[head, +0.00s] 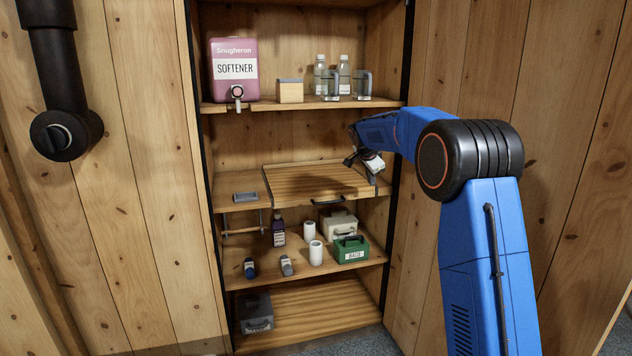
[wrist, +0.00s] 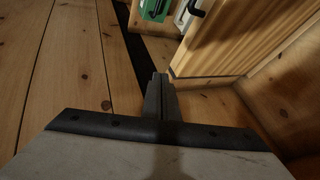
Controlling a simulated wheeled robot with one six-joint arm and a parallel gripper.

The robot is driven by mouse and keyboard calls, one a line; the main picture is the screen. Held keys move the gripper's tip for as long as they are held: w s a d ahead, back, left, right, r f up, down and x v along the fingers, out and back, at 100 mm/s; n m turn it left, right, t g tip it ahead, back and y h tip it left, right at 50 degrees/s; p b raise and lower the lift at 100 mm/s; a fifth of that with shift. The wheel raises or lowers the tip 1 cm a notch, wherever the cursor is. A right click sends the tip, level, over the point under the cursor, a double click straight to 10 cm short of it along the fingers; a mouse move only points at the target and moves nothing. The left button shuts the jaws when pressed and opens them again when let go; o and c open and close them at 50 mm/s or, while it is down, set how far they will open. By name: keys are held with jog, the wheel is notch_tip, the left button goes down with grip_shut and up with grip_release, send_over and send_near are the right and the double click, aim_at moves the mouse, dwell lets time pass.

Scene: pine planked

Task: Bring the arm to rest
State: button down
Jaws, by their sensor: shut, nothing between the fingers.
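My blue arm reaches into the open cupboard from the right in the head view. My gripper (head: 372,178) is at the right end of the middle shelf, beside the right edge of a wooden board or tray (head: 315,181). In the wrist view my gripper (wrist: 160,80) is shut, its fingers together and empty. The tips are close to the corner of a wooden panel; I cannot tell whether they touch it.
The upper shelf holds a pink softener dispenser (head: 234,70), a small box (head: 290,91) and glass bottles (head: 320,74). Below stand a green bags box (head: 350,249), a cream case (head: 340,224), white rolls (head: 316,252) and small bottles. A grey box (head: 256,312) sits lowest.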

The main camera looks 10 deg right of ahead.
jog(key=s+a+r+n+y, duration=0.1)
jog(key=s+r+n, duration=0.25)
jog(key=s, duration=1.35)
jog(key=s+a+r+n+y, duration=0.15)
jog(key=s+n, duration=0.25)
jog(key=s, duration=1.4)
jog(key=s+a+f+n, duration=0.1)
jog(key=s+f+n, duration=0.2)
jog(key=s, duration=1.3)
jog(key=s+a+f+n+g+y, duration=0.1)
jog(key=s+f+n, duration=0.3)
jog(key=s+f, duration=0.6)
jog(key=s+a, duration=0.1)
jog(key=s, duration=0.5)
jog(key=shift+f, duration=0.3)
jog(key=shift+s, duration=0.15)
